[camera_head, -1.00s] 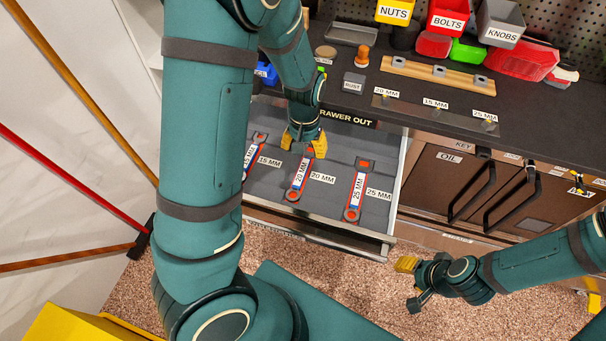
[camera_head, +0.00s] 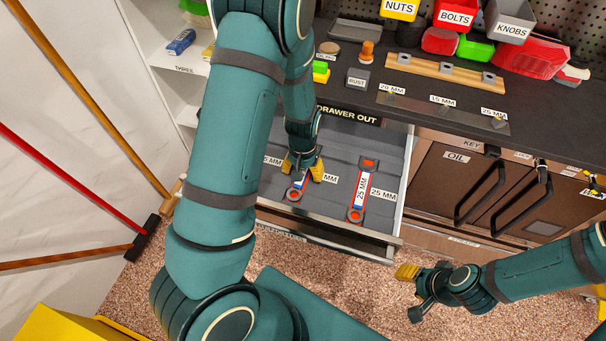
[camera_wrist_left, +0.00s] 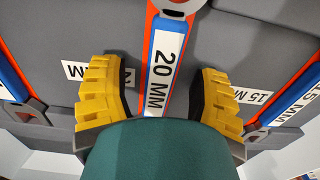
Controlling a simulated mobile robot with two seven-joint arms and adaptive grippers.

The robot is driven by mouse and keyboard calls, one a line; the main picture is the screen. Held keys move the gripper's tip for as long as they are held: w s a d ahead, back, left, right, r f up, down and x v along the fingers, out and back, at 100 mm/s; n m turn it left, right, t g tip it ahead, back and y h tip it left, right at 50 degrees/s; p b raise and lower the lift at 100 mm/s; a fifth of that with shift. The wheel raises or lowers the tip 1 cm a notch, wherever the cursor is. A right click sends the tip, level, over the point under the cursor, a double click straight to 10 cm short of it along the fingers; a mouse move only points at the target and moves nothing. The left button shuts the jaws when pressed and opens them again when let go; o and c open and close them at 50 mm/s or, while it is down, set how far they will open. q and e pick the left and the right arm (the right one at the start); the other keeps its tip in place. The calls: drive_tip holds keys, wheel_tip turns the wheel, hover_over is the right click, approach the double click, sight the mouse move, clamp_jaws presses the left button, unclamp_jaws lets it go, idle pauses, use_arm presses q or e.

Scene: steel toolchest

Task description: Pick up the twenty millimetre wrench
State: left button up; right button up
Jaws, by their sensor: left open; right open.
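The 20 mm wrench (camera_head: 297,190) lies in the open drawer (camera_head: 335,200), mostly hidden in the head view by my left gripper (camera_head: 303,168). In the left wrist view the wrench (camera_wrist_left: 165,65) has a red and blue handle and a white "20 MM" label. My left gripper (camera_wrist_left: 160,100) is open, with one yellow finger on each side of the handle and a gap to it. I cannot tell how far above the drawer floor the fingertips are. My right gripper (camera_head: 413,290) is open and empty, over the floor in front of the cabinet.
The 25 mm wrench (camera_head: 360,192) lies to the right in the same drawer. The 15 mm wrench (camera_wrist_left: 295,98) is on the right in the left wrist view. The dark worktop (camera_head: 350,100) with bins and a holder strip is behind the drawer.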

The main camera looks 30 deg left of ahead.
use_arm(q)
drive_tip(key=shift+r, duration=0.1)
clamp_jaws()
use_arm(e)
drive_tip(key=shift+r, duration=0.1)
